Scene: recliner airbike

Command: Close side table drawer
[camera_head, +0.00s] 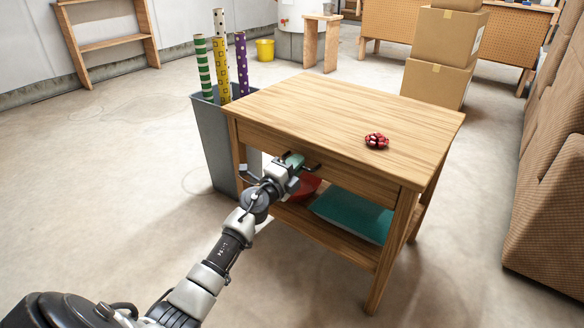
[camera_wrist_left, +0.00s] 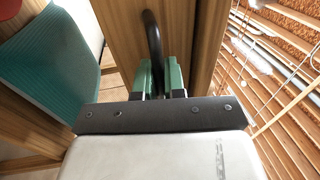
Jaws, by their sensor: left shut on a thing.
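The wooden side table (camera_head: 325,105) stands in front of me, with its drawer front (camera_head: 345,172) facing my side. The drawer front looks close to flush under the tabletop; any small gap is hard to make out. My left gripper (camera_head: 294,164) is at the drawer front, shut on the dark curved drawer handle (camera_head: 314,168). The left wrist view shows the green fingers (camera_wrist_left: 160,78) closed around the handle (camera_wrist_left: 152,38), near the wooden drawer face (camera_wrist_left: 120,40). My right gripper is out of view.
A red bow (camera_head: 376,141) lies on the tabletop. The lower shelf holds a teal box (camera_head: 352,214) and a red object (camera_head: 306,187). A grey bin (camera_head: 216,150) with wrapping rolls stands left, a brown sofa (camera_head: 548,215) right. Floor at left is clear.

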